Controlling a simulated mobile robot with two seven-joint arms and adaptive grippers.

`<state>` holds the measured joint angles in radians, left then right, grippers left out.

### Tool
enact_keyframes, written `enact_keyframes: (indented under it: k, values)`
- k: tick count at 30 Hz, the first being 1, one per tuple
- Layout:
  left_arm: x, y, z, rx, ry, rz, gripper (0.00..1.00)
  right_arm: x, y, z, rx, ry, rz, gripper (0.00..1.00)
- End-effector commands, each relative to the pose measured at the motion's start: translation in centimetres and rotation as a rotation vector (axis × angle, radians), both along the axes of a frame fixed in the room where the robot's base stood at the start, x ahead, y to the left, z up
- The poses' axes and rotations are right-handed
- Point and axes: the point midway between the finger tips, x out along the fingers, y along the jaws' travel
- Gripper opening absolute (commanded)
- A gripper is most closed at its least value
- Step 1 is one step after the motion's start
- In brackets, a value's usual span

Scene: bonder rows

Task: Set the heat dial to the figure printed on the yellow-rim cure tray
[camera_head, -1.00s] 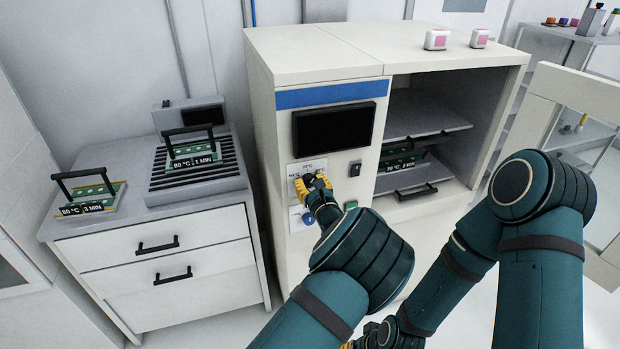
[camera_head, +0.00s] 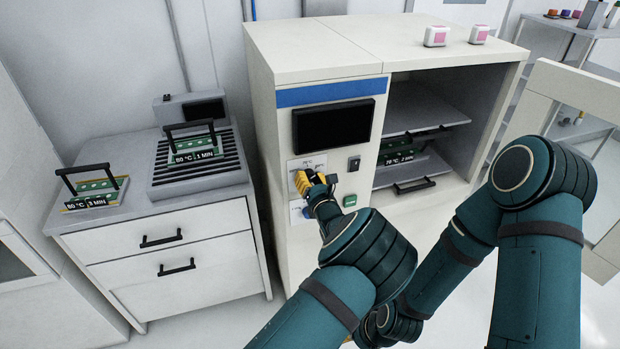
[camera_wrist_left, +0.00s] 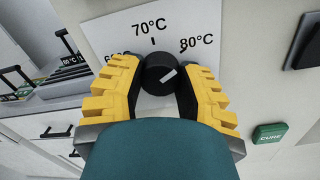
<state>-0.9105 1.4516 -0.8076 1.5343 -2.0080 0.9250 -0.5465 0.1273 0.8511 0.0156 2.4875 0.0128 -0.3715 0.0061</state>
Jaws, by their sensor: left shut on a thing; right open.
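The heat dial (camera_wrist_left: 158,74) is a black knob on a white plate marked 70°C at the top and 80°C at upper right; a left mark is partly hidden. Its white pointer slants to upper right, toward 80°C. My left gripper (camera_head: 307,183) is shut on the knob, with a yellow finger on either side in the left wrist view (camera_wrist_left: 160,85). A tray with a yellowish rim (camera_head: 122,190) and black handle lies on the left cabinet; its label shows 3 MIN, with a first temperature digit too small to read surely.
Another handled tray (camera_head: 194,147) sits on the grey slatted unit (camera_head: 165,195). The open oven chamber (camera_head: 455,165) holds a third tray labelled about 70 °C. A green CURE button (camera_wrist_left: 270,133) is right of the dial. The oven door (camera_head: 570,95) stands open at right.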

Motion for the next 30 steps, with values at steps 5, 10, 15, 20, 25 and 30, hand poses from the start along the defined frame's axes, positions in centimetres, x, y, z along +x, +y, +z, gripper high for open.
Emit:
enact_keyframes:
  k: [5, 10, 15, 20, 25, 30]
  values:
    - [0.0, 0.0, -0.2, 0.002, 0.004, 0.0, 0.0, 0.0, 0.0, 0.0, 0.0, 0.0, 0.0, 0.47]
    - [0.0, 0.0, -0.2, 0.001, 0.004, 0.0, 0.69, 0.0, 0.0, 0.0, 0.0, 0.0, 0.0, 0.47]
    - [0.0, 0.0, -0.1, 0.0, 0.002, 0.001, 0.69, 0.0, 0.0, 0.0, 0.0, 0.0, 0.0, 0.47]
    - [-0.2, -0.1, -0.1, 0.0, 0.001, -0.001, 0.69, 0.0, 0.0, 0.0, 0.0, 0.001, 0.001, 0.47]
    - [-1.9, -0.8, -0.1, -0.001, 0.002, -0.001, 0.69, 0.0, 0.0, 0.0, 0.0, 0.0, 0.001, 0.47]
    - [-5.2, -1.9, -0.3, 0.0, 0.002, -0.002, 0.69, 0.0, 0.0, 0.0, 0.0, 0.001, 0.0, 0.47]
